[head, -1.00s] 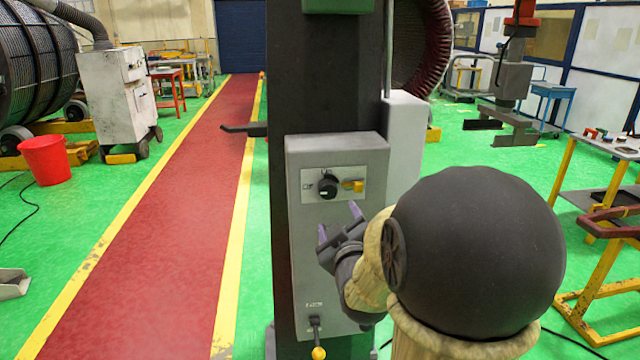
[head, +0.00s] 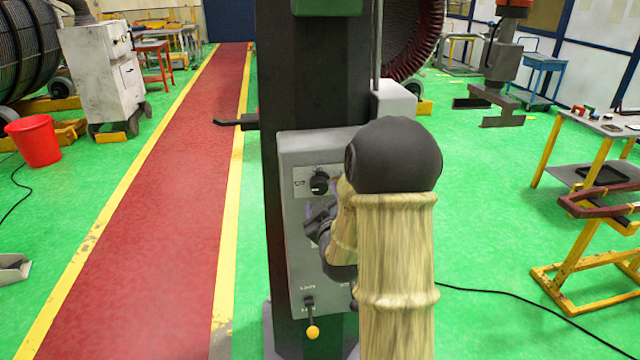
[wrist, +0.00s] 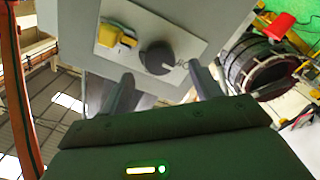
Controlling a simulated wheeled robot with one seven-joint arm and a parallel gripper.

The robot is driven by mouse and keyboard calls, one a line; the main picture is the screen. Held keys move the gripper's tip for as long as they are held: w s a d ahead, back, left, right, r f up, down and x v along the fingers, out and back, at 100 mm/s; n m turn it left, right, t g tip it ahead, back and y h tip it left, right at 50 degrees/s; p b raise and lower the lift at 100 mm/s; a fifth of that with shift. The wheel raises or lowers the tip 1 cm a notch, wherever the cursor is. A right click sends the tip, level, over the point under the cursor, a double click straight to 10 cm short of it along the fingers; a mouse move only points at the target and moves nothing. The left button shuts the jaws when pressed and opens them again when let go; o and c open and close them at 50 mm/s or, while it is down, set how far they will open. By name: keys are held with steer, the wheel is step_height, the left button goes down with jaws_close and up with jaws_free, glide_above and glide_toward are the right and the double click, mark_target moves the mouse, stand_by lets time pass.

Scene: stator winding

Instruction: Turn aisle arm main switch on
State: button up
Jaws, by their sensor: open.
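The main switch is a black rotary knob (head: 319,184) on a pale plate on the grey control box (head: 300,250), fixed to the dark column. In the wrist view the knob (wrist: 158,58) sits beyond and between my two fingertips, with a yellow piece (wrist: 116,36) beside it on the plate. My gripper (head: 318,211) is open and empty, just below the knob in the head view. In the wrist view my gripper (wrist: 160,82) has its fingers spread to either side of the knob, and I cannot tell whether they touch it. My arm hides the box's right part.
A yellow-tipped lever (head: 312,331) sticks out low on the box. A black handle (head: 235,122) juts left from the column (head: 310,80). A red aisle (head: 150,220) runs clear at left. A work table (head: 600,125) and yellow stand (head: 570,270) are at right.

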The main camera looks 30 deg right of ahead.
mark_target(319, 189)
steer(key=p+x, duration=0.1)
steer(key=x, duration=0.3)
steer(key=shift+w, duration=0.15)
steer(key=c, duration=1)
steer(key=shift+o, duration=0.2)
